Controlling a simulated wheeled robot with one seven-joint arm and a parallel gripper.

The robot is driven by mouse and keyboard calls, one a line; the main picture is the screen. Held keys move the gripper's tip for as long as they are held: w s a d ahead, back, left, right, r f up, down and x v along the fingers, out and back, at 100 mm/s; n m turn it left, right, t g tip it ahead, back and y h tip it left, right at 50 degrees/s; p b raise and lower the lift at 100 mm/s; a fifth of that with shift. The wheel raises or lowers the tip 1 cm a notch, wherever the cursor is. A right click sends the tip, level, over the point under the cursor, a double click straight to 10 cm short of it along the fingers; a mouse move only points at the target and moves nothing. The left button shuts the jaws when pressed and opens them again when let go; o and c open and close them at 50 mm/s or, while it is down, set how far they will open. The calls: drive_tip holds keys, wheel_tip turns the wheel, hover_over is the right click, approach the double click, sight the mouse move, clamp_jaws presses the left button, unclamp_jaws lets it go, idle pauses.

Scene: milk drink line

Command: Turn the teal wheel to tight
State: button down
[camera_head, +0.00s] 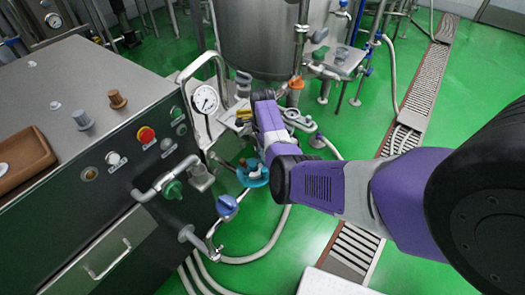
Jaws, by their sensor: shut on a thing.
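My purple and grey arm reaches in from the right, and its far end is by the pipework in front of the steel tank. My gripper (243,84) is small and mostly hidden by my wrist. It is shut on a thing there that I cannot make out. A round teal-blue thing (254,181) shows lower down, just left of my elbow. Small dark and reddish shapes show over it, and I cannot tell whether it is the wheel. I cannot read any tight mark.
A pressure gauge (205,99) stands left of my gripper. A steel machine cabinet (95,95) with knobs and pipes fills the left. A blue valve handle (227,204) is below. The steel tank (258,40) is behind. Hoses cross the green floor, which is open at the right.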

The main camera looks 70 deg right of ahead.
drive_tip(key=shift+d+r+m, duration=0.1)
drive_tip(key=shift+m, duration=0.9)
drive_tip(key=c, duration=1.1)
unclamp_jaws()
drive_tip(key=shift+o, duration=0.2)
wheel_tip(320, 180, up, 8)
drive_tip(key=shift+f, duration=0.1)
